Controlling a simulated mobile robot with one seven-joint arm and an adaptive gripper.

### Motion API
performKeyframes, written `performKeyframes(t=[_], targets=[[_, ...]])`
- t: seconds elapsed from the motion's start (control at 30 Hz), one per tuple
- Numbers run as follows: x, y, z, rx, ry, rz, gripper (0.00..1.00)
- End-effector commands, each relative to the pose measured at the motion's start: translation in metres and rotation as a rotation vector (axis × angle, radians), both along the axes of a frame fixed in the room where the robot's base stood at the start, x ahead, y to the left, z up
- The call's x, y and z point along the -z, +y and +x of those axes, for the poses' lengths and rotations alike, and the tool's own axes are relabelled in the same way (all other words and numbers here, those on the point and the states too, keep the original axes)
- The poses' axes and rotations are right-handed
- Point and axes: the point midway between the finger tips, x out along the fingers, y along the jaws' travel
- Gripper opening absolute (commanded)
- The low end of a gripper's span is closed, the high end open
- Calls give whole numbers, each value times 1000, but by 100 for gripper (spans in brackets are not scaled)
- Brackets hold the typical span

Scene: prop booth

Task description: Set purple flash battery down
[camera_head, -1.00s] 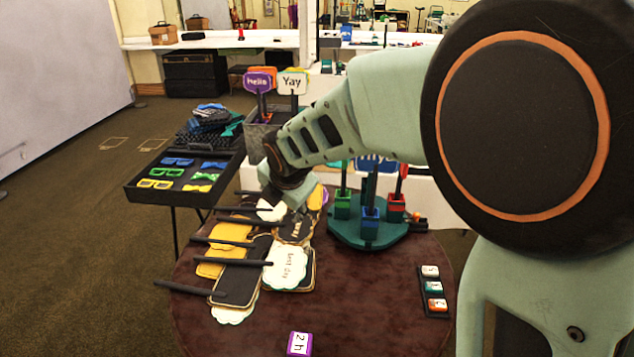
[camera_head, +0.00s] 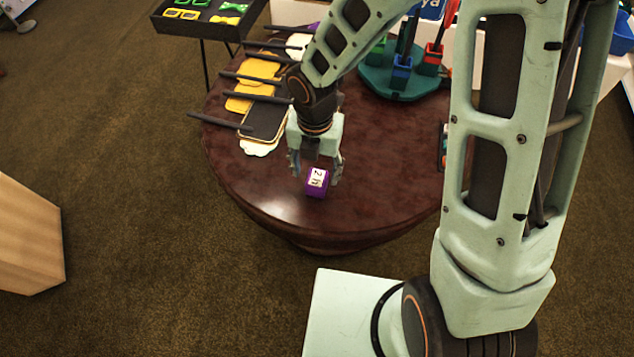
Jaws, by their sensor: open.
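The purple flash battery (camera_head: 317,190), a small purple block with a white label on top, is on the near part of the round dark red table (camera_head: 380,190). My gripper (camera_head: 314,178) points down over it with the fingers apart, one to the left and one to the right of the battery. Whether the fingers touch it cannot be told.
Signs on black sticks (camera_head: 262,121) lie along the table's left side. A green stand (camera_head: 392,84) with coloured holders is at the back right. A small rack at the right is mostly hidden behind my arm. The table's near left is bare.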

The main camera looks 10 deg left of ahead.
Motion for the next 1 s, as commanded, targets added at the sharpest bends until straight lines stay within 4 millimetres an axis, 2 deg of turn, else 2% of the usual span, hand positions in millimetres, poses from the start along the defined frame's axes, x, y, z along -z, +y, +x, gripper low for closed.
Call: performKeyframes(t=[0.2,0.3,0.6,1.0], targets=[[34,-3,0,-1,3,-2,55],[45,-3,1,0,2,0,55],[49,-3,2,1,0,1,55],[48,-3,2,1,0,1,12]])
